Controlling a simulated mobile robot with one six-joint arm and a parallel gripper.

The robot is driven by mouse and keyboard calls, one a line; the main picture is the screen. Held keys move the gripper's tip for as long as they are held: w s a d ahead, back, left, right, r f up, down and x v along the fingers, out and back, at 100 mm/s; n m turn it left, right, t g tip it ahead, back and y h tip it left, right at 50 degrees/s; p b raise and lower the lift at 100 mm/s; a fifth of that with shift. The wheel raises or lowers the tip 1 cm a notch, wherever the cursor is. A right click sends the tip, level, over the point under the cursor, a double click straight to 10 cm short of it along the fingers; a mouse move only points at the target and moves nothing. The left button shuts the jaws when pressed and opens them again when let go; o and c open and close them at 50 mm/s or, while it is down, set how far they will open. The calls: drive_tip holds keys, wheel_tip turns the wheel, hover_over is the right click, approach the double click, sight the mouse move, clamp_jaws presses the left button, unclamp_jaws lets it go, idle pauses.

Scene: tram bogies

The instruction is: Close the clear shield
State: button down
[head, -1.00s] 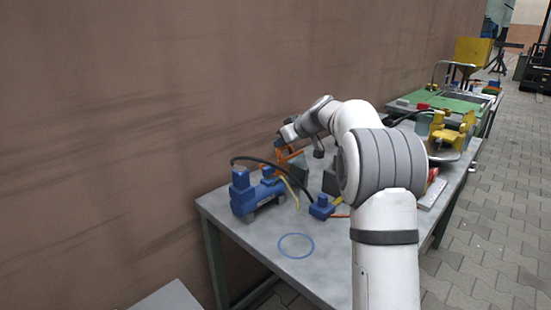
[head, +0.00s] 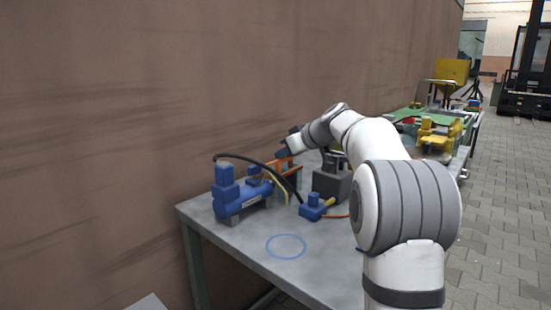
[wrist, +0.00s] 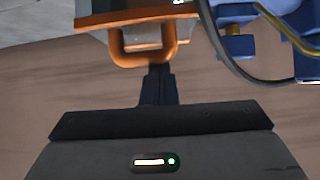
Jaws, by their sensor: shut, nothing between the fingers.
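The shield shows in the wrist view as an orange frame (wrist: 135,16) with an orange loop handle (wrist: 170,52) at the top of the picture. I cannot make out its clear pane. In the head view a bit of the orange frame (head: 291,168) shows behind the blue motor unit, partly hidden by cables and my arm. My gripper (wrist: 160,72) is shut and empty, its dark fingertips at the handle's lower edge in the wrist view. I cannot tell whether they touch it. In the head view my gripper is small and dark beside the orange frame.
A blue motor unit (head: 240,200) with a black cable stands at the table's left. A small blue box (head: 312,208) and a dark grey block (head: 330,186) stand nearer the middle. The front of the grey table (head: 250,232), with a blue ring mark (head: 286,246), is clear.

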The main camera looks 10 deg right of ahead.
drive_tip(key=shift+s+d+f, duration=0.25)
drive_tip(key=shift+s+f, duration=0.1)
drive_tip(key=shift+f, duration=0.25)
drive_tip(key=r+p, duration=0.1)
drive_tip(key=w+r+p, duration=0.1)
drive_tip(key=r, duration=0.1)
drive_tip(key=a+r+p, duration=0.1)
drive_tip(key=shift+w+a+r, duration=0.1)
drive_tip(key=shift+w+r, duration=0.05)
drive_tip(key=shift+w, duration=0.25)
drive_tip(key=s+d+r, duration=0.3)
drive_tip(key=s+d, duration=0.2)
drive_tip(key=s, duration=0.2)
drive_tip(key=s+a+r+m+g+h+p, duration=0.1)
drive_tip(key=s+a+r+m+g+p, duration=0.15)
drive_tip(key=s+p, duration=0.55)
drive_tip(key=s+a+r+m+g+h+p, duration=0.1)
drive_tip(key=s+a+r+h+p, duration=0.1)
drive_tip(key=s+a+p, duration=0.4)
drive_tip(key=s+d+m+g+h+p, duration=0.1)
drive_tip(key=s+m+h+p, duration=0.1)
drive_tip(key=s+p, duration=0.6)
drive_tip(key=s+d+r+m+g+h+p, duration=0.1)
drive_tip(key=s+m+g+p, duration=0.1)
drive_tip(key=s+p, duration=0.6)
drive_tip(key=s, duration=0.6)
drive_tip(key=shift+s+h, duration=0.15)
drive_tip(key=shift+h, duration=0.25)
